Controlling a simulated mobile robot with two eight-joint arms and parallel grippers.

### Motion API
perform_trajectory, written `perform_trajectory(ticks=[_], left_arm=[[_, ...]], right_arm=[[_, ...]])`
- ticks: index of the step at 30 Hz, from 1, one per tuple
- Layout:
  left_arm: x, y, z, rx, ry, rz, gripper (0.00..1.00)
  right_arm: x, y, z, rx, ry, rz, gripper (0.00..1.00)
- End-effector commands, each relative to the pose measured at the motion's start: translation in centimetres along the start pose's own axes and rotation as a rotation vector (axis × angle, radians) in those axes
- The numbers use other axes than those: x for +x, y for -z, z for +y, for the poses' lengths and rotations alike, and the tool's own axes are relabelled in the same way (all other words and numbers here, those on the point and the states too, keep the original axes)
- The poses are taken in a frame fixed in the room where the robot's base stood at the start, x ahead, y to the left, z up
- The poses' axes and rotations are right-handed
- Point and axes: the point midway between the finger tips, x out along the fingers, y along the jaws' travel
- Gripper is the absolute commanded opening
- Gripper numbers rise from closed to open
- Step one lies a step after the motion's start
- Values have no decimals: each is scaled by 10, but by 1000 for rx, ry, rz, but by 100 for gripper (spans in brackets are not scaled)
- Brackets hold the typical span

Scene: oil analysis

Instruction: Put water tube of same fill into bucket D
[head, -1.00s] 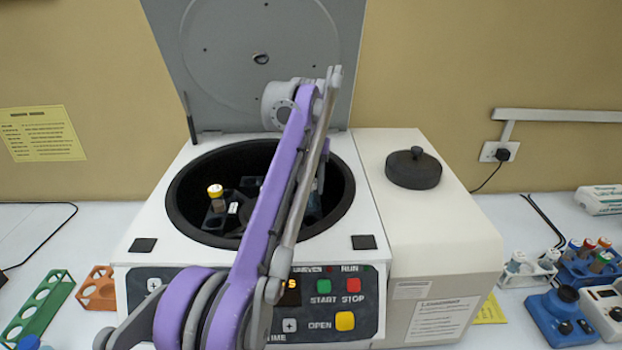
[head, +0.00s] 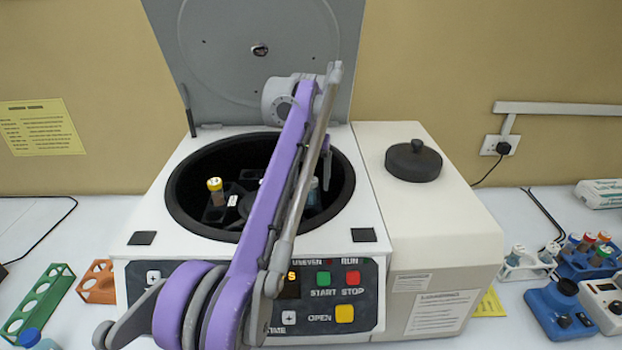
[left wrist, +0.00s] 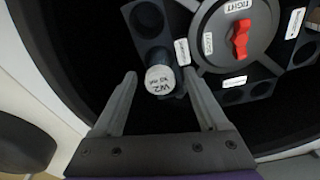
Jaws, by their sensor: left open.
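A white-capped tube marked W2 (left wrist: 160,80) stands in a dark bucket (left wrist: 152,18) of the rotor in the left wrist view. My left gripper (left wrist: 159,73) is open, with one finger on each side of the cap. The tube also shows in the head view as a bluish tube (head: 313,193), partly behind my arm. A yellow-capped tube (head: 215,190) with dark content stands in a bucket at the rotor's left. The rotor hub (left wrist: 238,32) has a red knob. Bucket letters are too small to read. My right gripper is out of view.
The centrifuge (head: 160,215) has its lid (head: 235,60) raised at the back; the bowl rim (head: 180,218) surrounds the buckets. A black round lid (head: 413,163) lies on the housing. Racks with tubes (head: 530,262) stand at right; green (head: 40,300) and orange (head: 97,283) racks stand at left.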

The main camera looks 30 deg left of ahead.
Motion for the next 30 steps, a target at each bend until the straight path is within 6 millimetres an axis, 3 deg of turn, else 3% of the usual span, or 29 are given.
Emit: perform_trajectory(ticks=[5,12,18,30], left_arm=[[-17,1,0,0,-1,1,75],[-69,2,0,0,-2,6,75],[-100,2,0,0,-1,4,75],[-108,0,0,0,0,0,75]], right_arm=[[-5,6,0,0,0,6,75],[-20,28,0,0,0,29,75],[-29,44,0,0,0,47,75],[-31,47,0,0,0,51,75]])
